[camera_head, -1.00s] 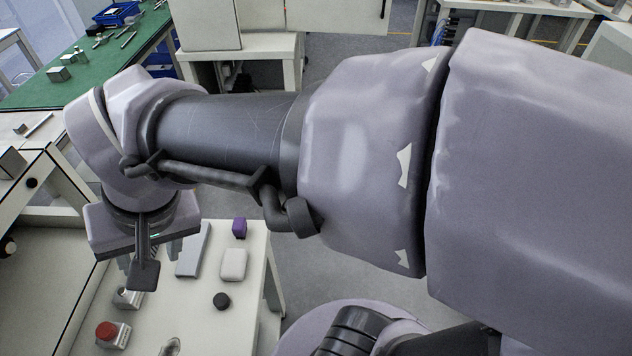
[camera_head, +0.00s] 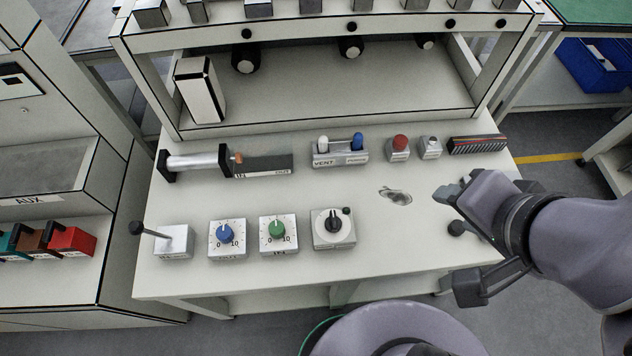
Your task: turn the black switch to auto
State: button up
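The black switch (camera_head: 333,220) is a black rotary knob on a pale square box (camera_head: 334,240), at the right end of the front row on the white table. A small black knob sits at the box's upper right corner. Any position labels are too small to read. My gripper (camera_head: 447,192) is to the right of the switch, over the table's right side and well apart from it. Its fingers are small and seen at an angle, so whether they are open is unclear.
Left of the switch are a green dial (camera_head: 277,229), a blue dial (camera_head: 227,233) and a lever box (camera_head: 173,242). Behind stand a cylinder device (camera_head: 197,160), a VENT toggle unit (camera_head: 340,153) and a red button (camera_head: 399,143). Bare tabletop lies between the rows.

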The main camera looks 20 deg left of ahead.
aim_at(333, 224)
jog(key=k+j+u, duration=0.1)
jog(key=u, duration=0.35)
jog(key=k+j+u, duration=0.1)
jog(key=u, duration=0.35)
